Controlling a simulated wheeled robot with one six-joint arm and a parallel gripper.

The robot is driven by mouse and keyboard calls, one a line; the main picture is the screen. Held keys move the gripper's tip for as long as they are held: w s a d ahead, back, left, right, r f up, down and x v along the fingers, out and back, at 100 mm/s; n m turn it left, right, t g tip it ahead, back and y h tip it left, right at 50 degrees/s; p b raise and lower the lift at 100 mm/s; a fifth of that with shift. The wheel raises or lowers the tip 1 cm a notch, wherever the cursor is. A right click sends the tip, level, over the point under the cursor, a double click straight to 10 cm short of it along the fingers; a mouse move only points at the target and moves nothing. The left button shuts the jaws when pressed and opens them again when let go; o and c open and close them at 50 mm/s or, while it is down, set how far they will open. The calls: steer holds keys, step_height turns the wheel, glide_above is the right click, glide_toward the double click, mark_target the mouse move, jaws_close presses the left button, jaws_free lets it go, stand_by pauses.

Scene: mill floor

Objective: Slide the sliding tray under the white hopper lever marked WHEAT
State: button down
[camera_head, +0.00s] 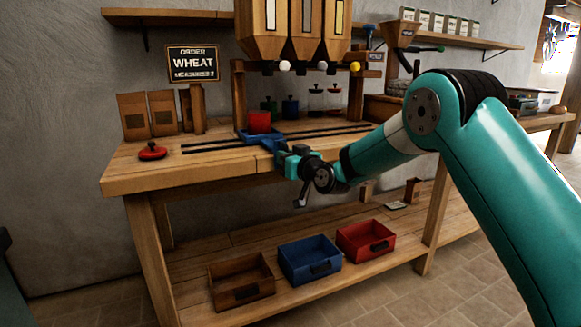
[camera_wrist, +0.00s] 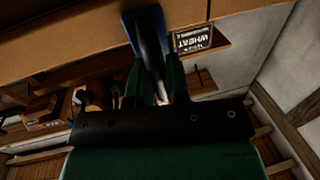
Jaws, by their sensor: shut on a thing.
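The sliding tray (camera_head: 272,139) is blue and sits on dark rails on the bench, with a red cup (camera_head: 260,122) standing on it. The white lever knob (camera_head: 284,66) hangs under the left hopper, above and slightly right of the cup in the head view; its marking is not readable. My gripper (camera_head: 281,151) is at the tray's front edge, shut on the tray's handle. In the wrist view, the green fingers (camera_wrist: 153,80) close around the dark handle, with the tray's blue edge (camera_wrist: 130,25) beyond. The fingertips' contact is partly hidden.
A grey knob (camera_head: 322,66) and a yellow knob (camera_head: 355,66) hang right of the white one. A sign (camera_head: 193,63) reads ORDER WHEAT. A red lid-like object (camera_head: 152,152) lies at the bench's left. The rails (camera_head: 212,145) are clear left of the tray.

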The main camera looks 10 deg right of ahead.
steer(key=shift+w+d+b, duration=0.2)
steer(key=shift+d+b, duration=0.05)
steer(key=shift+d, duration=0.65)
steer(key=shift+w+d+b, duration=0.2)
steer(key=shift+d+b, duration=0.05)
steer(key=shift+d, duration=0.65)
steer(key=c, duration=1.1)
jaws_free()
steer(key=b+v, duration=0.2)
steer(key=v, duration=1.5)
steer(key=shift+s+d, duration=0.1)
steer(key=shift+s, duration=0.1)
